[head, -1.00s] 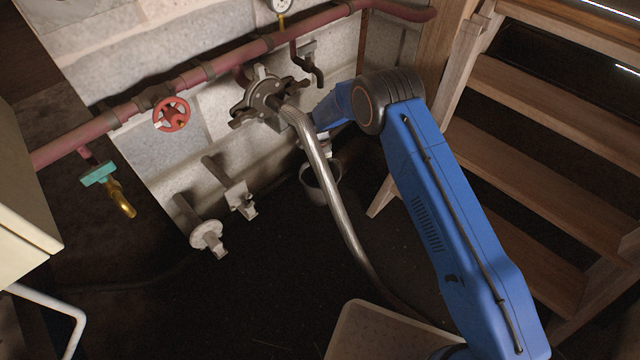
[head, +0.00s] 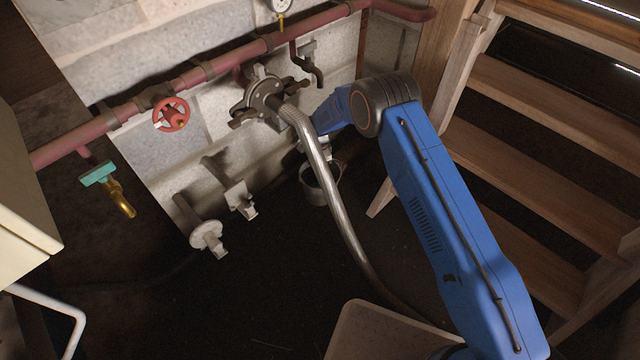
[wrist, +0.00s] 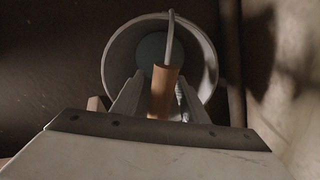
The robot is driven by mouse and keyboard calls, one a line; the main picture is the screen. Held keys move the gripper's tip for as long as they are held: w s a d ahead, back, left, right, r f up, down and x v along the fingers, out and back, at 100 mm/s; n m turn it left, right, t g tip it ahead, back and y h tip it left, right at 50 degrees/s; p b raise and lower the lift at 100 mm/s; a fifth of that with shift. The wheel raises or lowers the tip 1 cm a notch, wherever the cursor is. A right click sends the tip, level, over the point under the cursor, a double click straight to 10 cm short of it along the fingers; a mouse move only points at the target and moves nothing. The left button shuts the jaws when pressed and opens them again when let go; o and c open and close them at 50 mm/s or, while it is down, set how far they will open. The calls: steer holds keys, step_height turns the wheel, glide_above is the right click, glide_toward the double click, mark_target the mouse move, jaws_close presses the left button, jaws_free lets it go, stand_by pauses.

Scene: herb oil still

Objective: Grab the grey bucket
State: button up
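The grey bucket (wrist: 208,62) stands below my gripper in the wrist view, its round open top facing up. Its thin wire handle (wrist: 170,38) carries a wooden grip (wrist: 164,84). My gripper (wrist: 161,80) is open, with one finger on each side of the wooden grip. A narrow gap shows on the left side; I cannot tell whether the right finger touches. In the head view the bucket (head: 316,193) is on the dark floor by the wall, partly hidden by the metal hose.
A braided metal hose (head: 335,205) hangs from a flanged valve (head: 266,98) in front of the bucket. Wooden stairs (head: 520,190) rise at the right. A red pipe (head: 225,63) runs along the stone wall.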

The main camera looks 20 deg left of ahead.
jaws_close()
stand_by(1.4)
